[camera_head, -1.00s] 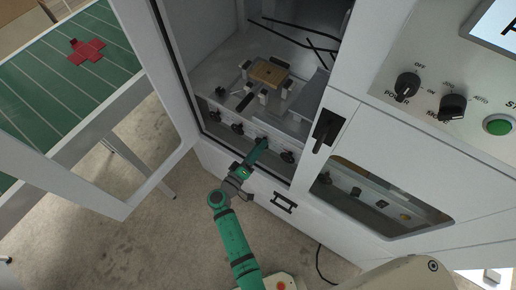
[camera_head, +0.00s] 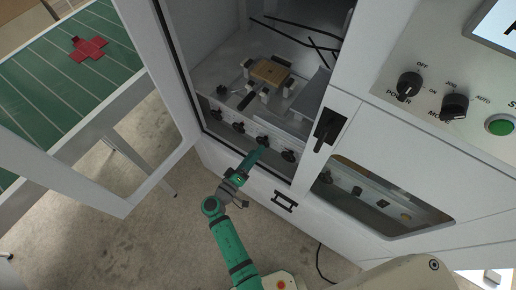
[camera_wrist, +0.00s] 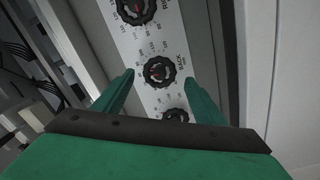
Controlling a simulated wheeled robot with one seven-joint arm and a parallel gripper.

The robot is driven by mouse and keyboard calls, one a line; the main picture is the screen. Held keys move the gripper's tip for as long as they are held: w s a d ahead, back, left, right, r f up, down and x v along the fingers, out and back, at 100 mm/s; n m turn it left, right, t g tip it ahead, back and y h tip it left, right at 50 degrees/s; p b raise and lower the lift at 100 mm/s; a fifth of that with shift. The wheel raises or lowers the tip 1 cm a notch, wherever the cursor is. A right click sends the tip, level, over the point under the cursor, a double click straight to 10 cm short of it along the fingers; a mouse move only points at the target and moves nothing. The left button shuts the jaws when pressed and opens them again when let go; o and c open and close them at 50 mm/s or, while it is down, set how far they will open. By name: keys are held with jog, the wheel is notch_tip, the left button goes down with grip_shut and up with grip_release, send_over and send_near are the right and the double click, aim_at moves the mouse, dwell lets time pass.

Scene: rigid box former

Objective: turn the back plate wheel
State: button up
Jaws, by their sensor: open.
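The back plate wheel (camera_wrist: 159,72) is a black knurled knob with a red mark, with lettering that appears to read BACK beside it. In the wrist view it sits between the two green fingers of my gripper (camera_wrist: 160,74), with clear gaps on both sides. In the head view my gripper (camera_head: 258,150) reaches the front panel in the cabinet doorway, at a black wheel (camera_head: 263,141) that its fingers partly cover. The fingers are apart and hold nothing. I cannot tell how far the tips are from the wheel in depth.
Neighbouring wheels (camera_wrist: 137,10) and (camera_wrist: 175,116) sit close above and below in the wrist view. The open cabinet door (camera_head: 125,195) stands left. A brown block (camera_head: 270,73) sits inside among clamps. A green table (camera_head: 60,75) with a red cross-shaped sheet (camera_head: 88,48) is farther left.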

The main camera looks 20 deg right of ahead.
jog(key=v, duration=0.7)
jog(key=shift+a, duration=0.15)
jog(key=s+f+n+g+y, duration=0.1)
jog(key=s+f+n+y, duration=0.1)
jog(key=s+f+y, duration=0.6)
jog(key=s+a+y, duration=0.3)
jog(key=s+a, duration=0.2)
jog(key=s, duration=0.6)
jog(key=s+a+r+m+t+y, duration=0.1)
jog(key=s+r, duration=0.3)
jog(key=r, duration=0.7)
jog(key=s+a+r+m+t+y, duration=0.1)
jog(key=s+r+m+t+y, duration=0.1)
jog(key=r, duration=1)
jog(key=s+m+t, duration=0.1)
jog(key=s+t, duration=0.1)
jog(key=s, duration=0.1)
jog(key=shift+a+r, duration=0.25)
